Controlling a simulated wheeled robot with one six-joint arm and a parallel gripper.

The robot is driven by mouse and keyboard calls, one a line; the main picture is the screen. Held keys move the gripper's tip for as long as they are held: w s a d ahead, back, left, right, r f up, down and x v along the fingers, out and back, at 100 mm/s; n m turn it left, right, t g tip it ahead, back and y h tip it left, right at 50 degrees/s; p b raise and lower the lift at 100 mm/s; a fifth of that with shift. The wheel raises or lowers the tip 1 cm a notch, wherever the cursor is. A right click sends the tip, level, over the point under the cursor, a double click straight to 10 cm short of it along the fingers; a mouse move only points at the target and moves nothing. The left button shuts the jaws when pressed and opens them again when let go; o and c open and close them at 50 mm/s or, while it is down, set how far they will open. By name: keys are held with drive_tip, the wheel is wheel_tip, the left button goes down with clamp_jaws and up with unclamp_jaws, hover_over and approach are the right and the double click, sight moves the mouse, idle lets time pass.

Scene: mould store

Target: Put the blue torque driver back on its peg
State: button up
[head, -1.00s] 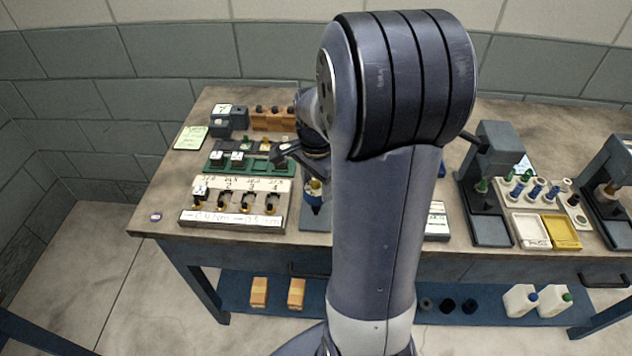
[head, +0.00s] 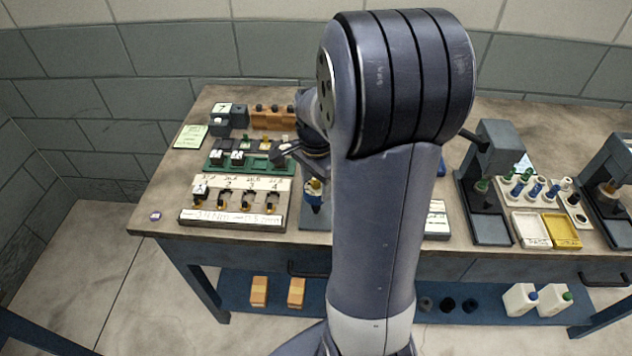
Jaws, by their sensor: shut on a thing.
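My gripper (head: 313,181) hangs below my wrist, left of my large upper arm link, and is mostly hidden. A small blue piece with a gold-coloured top (head: 313,196), which looks like the blue torque driver, shows at the gripper, over a grey base plate. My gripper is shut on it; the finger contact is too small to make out. To the left stands a pale rack (head: 237,184) numbered along its top, with several dark, gold-tipped pieces at its positions and a white label strip on its front. A white tag sits at its leftmost position. I cannot tell which peg is empty.
A green tray (head: 262,162) with tagged items lies behind the rack, and an orange-brown block (head: 271,119) behind that. A green card (head: 190,137) and a small purple disc (head: 155,216) lie at the left. A grey press stand (head: 497,160) stands to the right.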

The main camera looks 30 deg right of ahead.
drive_tip(key=shift+f+b, duration=0.55)
drive_tip(key=shift+f, duration=0.25)
drive_tip(key=o, duration=1.6)
drive_tip(key=shift+c, duration=0.2)
drive_tip(key=shift+r, duration=0.1)
drive_tip(key=shift+r+p, duration=3.1)
drive_tip(key=shift+r, duration=0.6)
drive_tip(key=shift+f, duration=0.2)
